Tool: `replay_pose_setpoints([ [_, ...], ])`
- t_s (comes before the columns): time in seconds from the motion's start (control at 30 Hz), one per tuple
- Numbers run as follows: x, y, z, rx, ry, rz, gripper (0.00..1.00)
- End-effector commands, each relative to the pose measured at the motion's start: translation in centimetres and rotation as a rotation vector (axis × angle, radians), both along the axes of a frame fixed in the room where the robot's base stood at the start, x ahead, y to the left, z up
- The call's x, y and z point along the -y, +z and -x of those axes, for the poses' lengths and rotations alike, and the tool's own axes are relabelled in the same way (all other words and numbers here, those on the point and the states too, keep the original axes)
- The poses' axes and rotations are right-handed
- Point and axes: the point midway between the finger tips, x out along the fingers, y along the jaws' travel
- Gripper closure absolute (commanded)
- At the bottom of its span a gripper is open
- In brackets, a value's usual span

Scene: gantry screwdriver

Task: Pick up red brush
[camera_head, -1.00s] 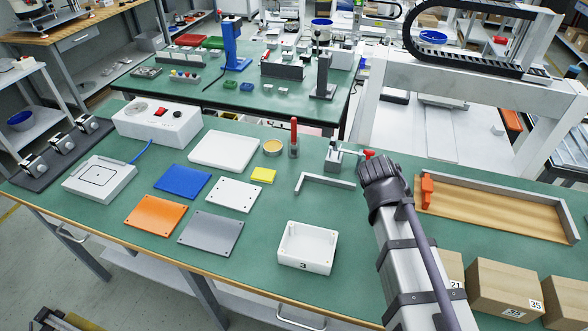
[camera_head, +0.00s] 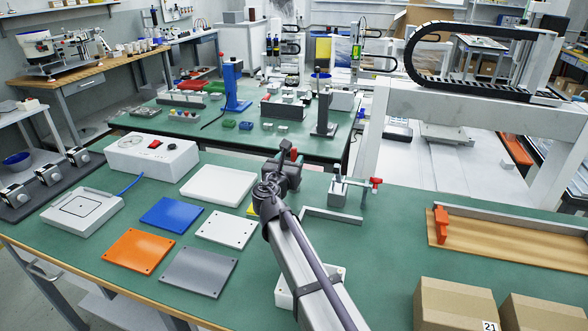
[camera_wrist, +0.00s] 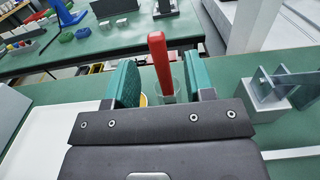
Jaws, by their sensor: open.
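The fingers are open, with a visible gap on each side of the handle.
A metal clamp with a red knob (camera_head: 352,188) stands to the right of my gripper. A white plate (camera_head: 218,186) lies to the left. A wooden tray (camera_head: 500,243) lies further right.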

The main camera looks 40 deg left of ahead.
Motion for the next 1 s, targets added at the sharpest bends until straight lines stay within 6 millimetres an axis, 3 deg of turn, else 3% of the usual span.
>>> replay_pose_setpoints([
  [0.23, -0.6, 0.1, -1.6, -0.001, -0.002, -0.002, 0.51],
  [0.5, -2.4, 0.3, -5.7, -0.002, -0.003, -0.002, 0.51],
  [0.7, -2.3, 0.3, -5.7, -0.002, -0.002, -0.002, 0.51],
  [1.0, -2.3, 0.3, -5.7, -0.002, -0.002, -0.002, 0.80],
])
